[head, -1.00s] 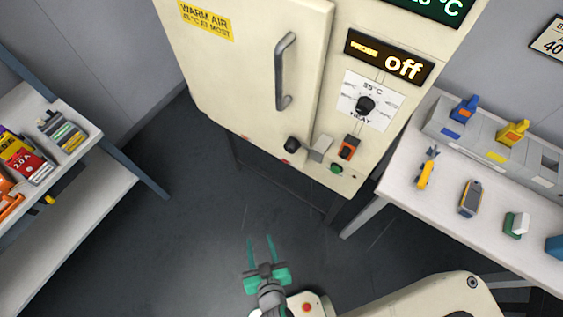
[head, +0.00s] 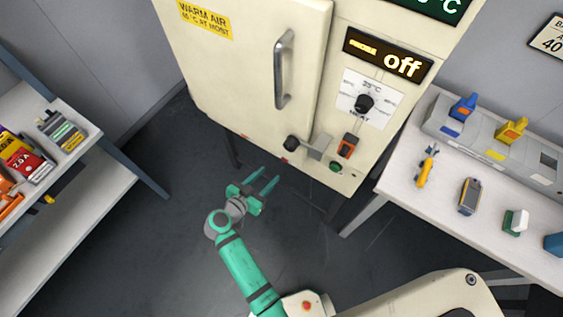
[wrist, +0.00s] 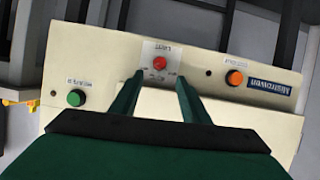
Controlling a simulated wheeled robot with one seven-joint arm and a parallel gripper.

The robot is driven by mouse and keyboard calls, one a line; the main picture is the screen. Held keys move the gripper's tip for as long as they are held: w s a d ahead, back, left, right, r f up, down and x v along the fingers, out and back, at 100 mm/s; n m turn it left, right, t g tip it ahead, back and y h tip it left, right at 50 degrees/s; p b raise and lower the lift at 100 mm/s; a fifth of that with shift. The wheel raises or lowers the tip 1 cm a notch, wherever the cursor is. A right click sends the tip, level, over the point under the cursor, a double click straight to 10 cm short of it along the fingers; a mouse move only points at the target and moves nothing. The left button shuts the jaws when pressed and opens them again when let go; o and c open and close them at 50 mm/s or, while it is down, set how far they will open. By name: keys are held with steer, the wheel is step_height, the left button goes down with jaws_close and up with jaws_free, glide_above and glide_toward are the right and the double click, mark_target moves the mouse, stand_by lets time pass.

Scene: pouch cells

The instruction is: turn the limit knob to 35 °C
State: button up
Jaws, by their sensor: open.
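A black dial knob (head: 364,102) sits on a white scale plate on the cream cabinet's front, below a dark display reading "off". The plate has small lettering, with what looks like "35 °C" at the top; the knob's pointing direction is too small to tell. My gripper (head: 271,181) is open and empty, low in front of the cabinet, below and left of this knob and apart from it. In the wrist view its dark green fingers (wrist: 159,84) stand apart before a cream panel with a red round control (wrist: 159,63) on a white plate; its lettering is unclear.
The cabinet door (head: 250,70) is shut, with a grey handle (head: 283,70). A black knob (head: 291,143), an orange switch (head: 348,145) and a green button (head: 336,167) are low on the cabinet. A right bench (head: 400,180) holds tools; a left shelf (head: 90,180) holds boxes.

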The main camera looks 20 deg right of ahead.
mark_target(284, 160)
steer(key=x, duration=1)
steer(key=shift+w+d+f, duration=0.1)
steer(key=shift+d, duration=0.1)
steer(key=c, duration=1.1)
steer(key=shift+o, duration=0.2)
